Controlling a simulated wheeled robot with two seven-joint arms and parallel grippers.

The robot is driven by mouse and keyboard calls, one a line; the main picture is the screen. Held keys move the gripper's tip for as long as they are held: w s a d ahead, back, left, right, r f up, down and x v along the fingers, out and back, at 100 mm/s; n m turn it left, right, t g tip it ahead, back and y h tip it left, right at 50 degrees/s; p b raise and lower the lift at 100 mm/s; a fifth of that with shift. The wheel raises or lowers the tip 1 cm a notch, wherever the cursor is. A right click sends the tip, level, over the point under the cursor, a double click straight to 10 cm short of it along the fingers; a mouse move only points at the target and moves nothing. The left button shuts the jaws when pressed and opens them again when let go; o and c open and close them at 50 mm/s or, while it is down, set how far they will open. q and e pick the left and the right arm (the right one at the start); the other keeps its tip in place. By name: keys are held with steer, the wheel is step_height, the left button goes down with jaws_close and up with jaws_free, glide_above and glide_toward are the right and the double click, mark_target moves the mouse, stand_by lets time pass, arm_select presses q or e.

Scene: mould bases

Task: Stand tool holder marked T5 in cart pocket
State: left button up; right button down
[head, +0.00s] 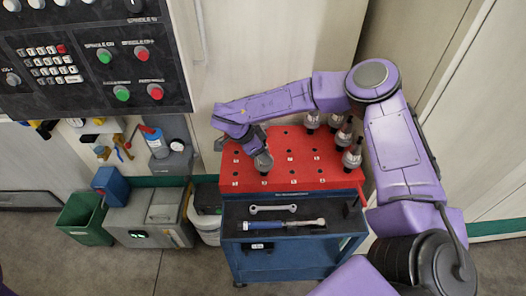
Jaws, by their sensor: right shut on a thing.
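The blue cart (232,232) has a red top plate (322,180) with rows of dark round pockets and small pale labels, too small to read. My right gripper (257,147) is shut on a grey tool holder (264,162) over the left part of the red plate. The holder looks roughly upright, and the gripper hides its upper part. I cannot tell whether it is seated in a pocket or just above one. Several other tool holders (352,155) stand upright at the plate's back right. No T5 mark is legible. My left gripper is out of view.
A wrench (272,209) and a blue-handled tool (283,225) lie on the cart's front shelf. A control panel (90,60) is at upper left. A green bin (84,218) and a grey case (150,216) stand left of the cart. Several pockets are empty.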

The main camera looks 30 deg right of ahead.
stand_by(0.3)
steer(key=c, duration=0.6)
jaws_free()
steer(key=shift+o, duration=0.6)
steer(key=shift+f, duration=0.1)
steer(key=b+v, duration=0.1)
steer(key=v, duration=0.9)
steer(key=shift+a+r+b, duration=0.2)
steer(key=shift+r+b, duration=0.1)
steer(key=shift+r, duration=0.05)
